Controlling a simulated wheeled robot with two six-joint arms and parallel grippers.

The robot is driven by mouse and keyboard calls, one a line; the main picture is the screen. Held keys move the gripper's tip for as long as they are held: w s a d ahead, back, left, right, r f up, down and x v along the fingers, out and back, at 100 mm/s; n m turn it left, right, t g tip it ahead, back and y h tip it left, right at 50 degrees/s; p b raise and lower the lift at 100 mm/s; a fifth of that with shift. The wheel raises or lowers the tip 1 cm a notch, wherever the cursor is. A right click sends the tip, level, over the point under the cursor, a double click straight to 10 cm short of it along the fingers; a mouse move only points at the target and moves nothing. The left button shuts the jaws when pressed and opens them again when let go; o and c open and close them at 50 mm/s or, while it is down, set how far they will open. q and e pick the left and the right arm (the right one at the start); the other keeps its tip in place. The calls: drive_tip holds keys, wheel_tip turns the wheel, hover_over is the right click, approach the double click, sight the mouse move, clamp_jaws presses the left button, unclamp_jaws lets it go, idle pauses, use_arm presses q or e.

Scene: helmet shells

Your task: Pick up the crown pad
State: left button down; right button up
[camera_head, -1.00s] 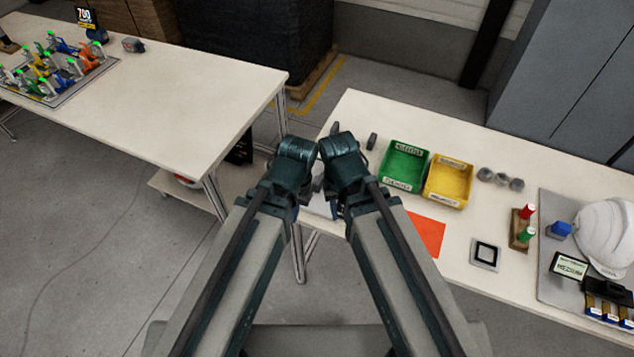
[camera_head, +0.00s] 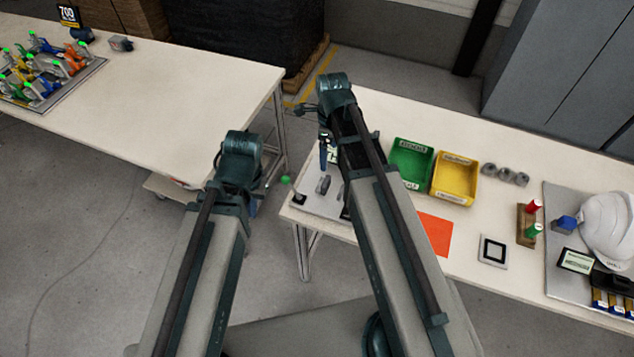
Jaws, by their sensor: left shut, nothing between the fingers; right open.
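I cannot tell for sure which thing is the crown pad; a small dark grey piece (camera_head: 323,185) stands on a light sheet at the left end of the right table, and may be it. My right gripper (camera_head: 326,150) hangs below its wrist, above and close to this piece, and is open with nothing seen in it. My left gripper (camera_head: 254,203) is shut and empty, off the table's left end over the floor gap, mostly hidden behind its own arm. A white helmet shell (camera_head: 607,225) sits on a grey mat at the right.
The right table (camera_head: 390,232) also carries a green bin (camera_head: 411,182), a yellow bin (camera_head: 439,193), grey round parts (camera_head: 505,174), an orange sheet (camera_head: 434,234), a black-framed square (camera_head: 493,251) and red and green cylinders on a stand (camera_head: 527,225). The left table (camera_head: 200,95) is mostly clear.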

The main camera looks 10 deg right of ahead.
drive_tip(key=b, duration=0.9)
hover_over(326, 181)
drive_tip(key=shift+s+d+f, duration=0.1)
drive_tip(key=shift+d+f, duration=0.05)
drive_tip(key=shift+f, duration=2.05)
drive_tip(key=shift+d+f, duration=0.1)
drive_tip(key=shift+f, duration=2.1)
drive_tip(key=f+b, duration=0.5)
drive_tip(key=shift+a+f, duration=0.1)
drive_tip(key=shift+a, duration=0.15)
drive_tip(key=shift+c, duration=0.2)
